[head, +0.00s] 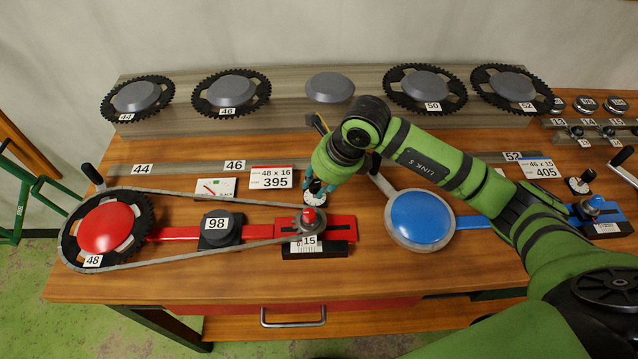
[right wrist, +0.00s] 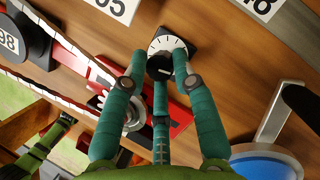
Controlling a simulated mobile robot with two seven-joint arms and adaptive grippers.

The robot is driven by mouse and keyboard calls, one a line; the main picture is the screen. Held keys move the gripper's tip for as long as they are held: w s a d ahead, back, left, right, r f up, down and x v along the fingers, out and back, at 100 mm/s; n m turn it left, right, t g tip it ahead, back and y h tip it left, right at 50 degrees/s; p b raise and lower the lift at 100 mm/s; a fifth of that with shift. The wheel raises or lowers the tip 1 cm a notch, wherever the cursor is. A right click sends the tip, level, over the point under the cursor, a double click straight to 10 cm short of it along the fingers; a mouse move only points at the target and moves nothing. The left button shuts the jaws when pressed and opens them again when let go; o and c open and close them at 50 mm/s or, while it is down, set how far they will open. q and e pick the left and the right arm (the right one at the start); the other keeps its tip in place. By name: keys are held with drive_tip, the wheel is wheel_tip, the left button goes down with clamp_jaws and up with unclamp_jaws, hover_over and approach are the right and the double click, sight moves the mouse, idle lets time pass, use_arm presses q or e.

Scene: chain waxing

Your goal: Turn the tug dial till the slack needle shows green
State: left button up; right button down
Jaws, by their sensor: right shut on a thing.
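The tug dial (right wrist: 168,43) is a white, tick-marked disc on a dark base with a black knob. In the right wrist view my right gripper (right wrist: 158,66) is shut on the knob, its teal fingers around it. In the head view my right gripper (head: 318,186) points down beside the red rig and mostly hides the dial. The slack gauge (head: 215,188) is a small white card with a needle and a little red and green; its exact reading is too small to tell. The chain (head: 180,196) runs around the red-centred cog (head: 110,228) and the small red sprocket (head: 309,219).
A dark block marked 98 (head: 219,231) sits between the chain runs. A blue disc (head: 420,218) and a second dial (head: 578,185) stand to the right. Large cogs (head: 425,88) line the back rack. The bench front has bare wood.

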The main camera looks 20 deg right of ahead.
drive_tip(key=shift+w+a+r+m+t, duration=0.1)
drive_tip(key=shift+w+r+m+t, duration=0.25)
drive_tip(key=shift+m, duration=0.25)
drive_tip(key=c, duration=1)
unclamp_jaws()
drive_tip(key=shift+c, duration=0.2)
drive_tip(key=shift+f, duration=0.1)
drive_tip(key=shift+s, duration=0.1)
drive_tip(key=v, duration=1.2)
drive_tip(key=shift+a, duration=0.2)
